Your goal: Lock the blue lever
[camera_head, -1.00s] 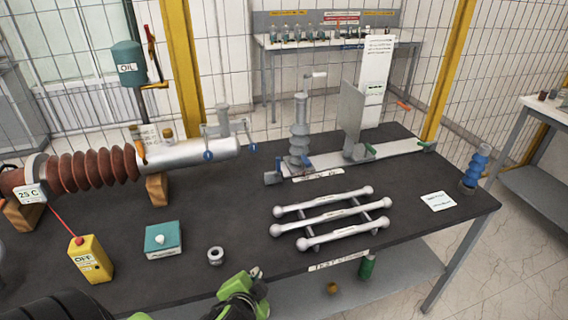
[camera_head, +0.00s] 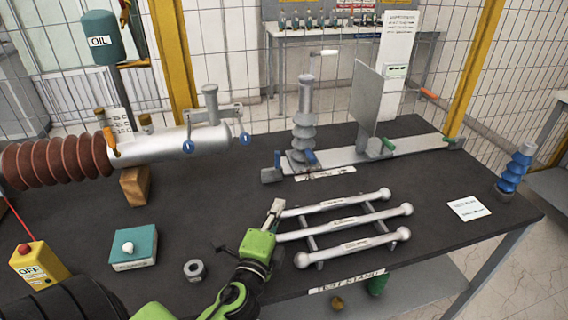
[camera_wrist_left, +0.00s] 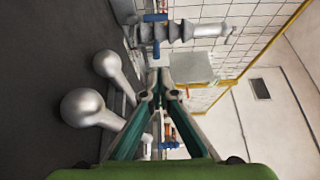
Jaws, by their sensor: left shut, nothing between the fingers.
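A small blue lever (camera_head: 310,157) sits at the base of the grey ribbed insulator (camera_head: 304,125) on the test stand rail (camera_head: 345,155). A second blue piece (camera_head: 278,160) is on the left of that base. Blue parts also show beside the insulator in the left wrist view (camera_wrist_left: 155,17). My left gripper (camera_head: 273,209), green with grey fingertips, is above the table at the left ends of the silver rods, in front of the insulator and apart from the levers. Its fingertips (camera_wrist_left: 160,90) meet with nothing between them. My right gripper is out of view.
Silver rods (camera_head: 345,222) lie on a rack to the right of my gripper. A grey plate (camera_head: 368,98) and green levers stand along the rail. A teal button box (camera_head: 134,248), a nut (camera_head: 194,270) and the brown bushing (camera_head: 55,161) are at left.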

